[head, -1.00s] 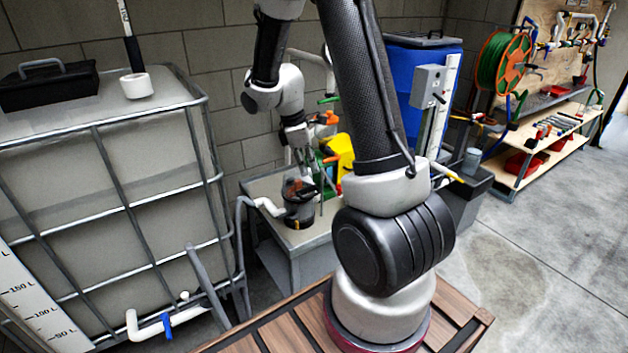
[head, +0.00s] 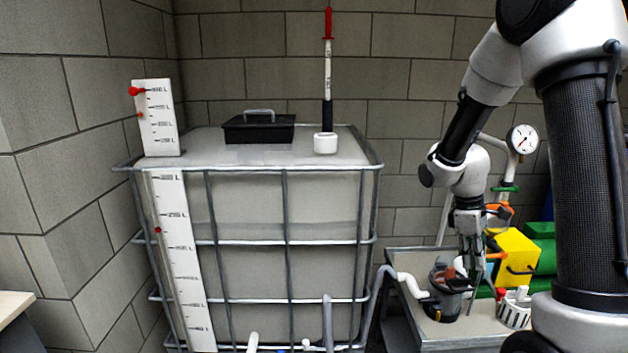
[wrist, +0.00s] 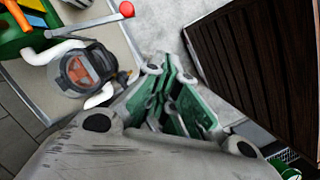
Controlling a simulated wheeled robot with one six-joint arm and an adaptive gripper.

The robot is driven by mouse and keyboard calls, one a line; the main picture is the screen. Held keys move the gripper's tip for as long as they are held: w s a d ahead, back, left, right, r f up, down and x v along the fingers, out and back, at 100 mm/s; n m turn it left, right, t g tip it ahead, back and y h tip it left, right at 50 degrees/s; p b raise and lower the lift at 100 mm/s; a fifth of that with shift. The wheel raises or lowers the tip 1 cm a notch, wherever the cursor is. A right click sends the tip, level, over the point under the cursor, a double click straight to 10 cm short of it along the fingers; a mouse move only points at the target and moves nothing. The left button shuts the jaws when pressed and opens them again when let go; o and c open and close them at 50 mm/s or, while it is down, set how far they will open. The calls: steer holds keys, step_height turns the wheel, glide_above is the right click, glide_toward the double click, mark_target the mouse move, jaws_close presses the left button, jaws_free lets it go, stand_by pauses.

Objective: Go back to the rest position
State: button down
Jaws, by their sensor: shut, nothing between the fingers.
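My gripper (head: 472,258) points down above the grey bench at the right of the head view. In the wrist view my gripper (wrist: 172,88) shows its green-padded fingers closed together, with nothing between them. A dark round filter housing (head: 447,292) stands on the bench, just below and left of the fingers in the head view. In the wrist view the housing (wrist: 84,70) lies left of the fingers, with an orange part inside. I cannot tell the exact gap between fingers and housing.
A caged grey tank (head: 262,262) with a volume scale (head: 183,260) fills the middle. A black box (head: 259,128) and a white-footed rod (head: 326,142) stand on it. A yellow container (head: 512,254), a white basket (head: 513,312) and a pressure gauge (head: 523,139) are near my gripper.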

steer(key=s+a+r+m+t+y, duration=0.1)
steer(key=s+a+r+m+t, duration=0.2)
steer(key=s+r, duration=0.6)
steer(key=s+a+r+m+t+y, duration=0.1)
steer(key=s+a+r+m+t, duration=0.2)
steer(key=s+r+m, duration=0.3)
steer(key=s+r, duration=0.3)
steer(key=r, duration=0.1)
steer(key=shift+s+r+t, duration=0.3)
steer(key=shift+r, duration=0.1)
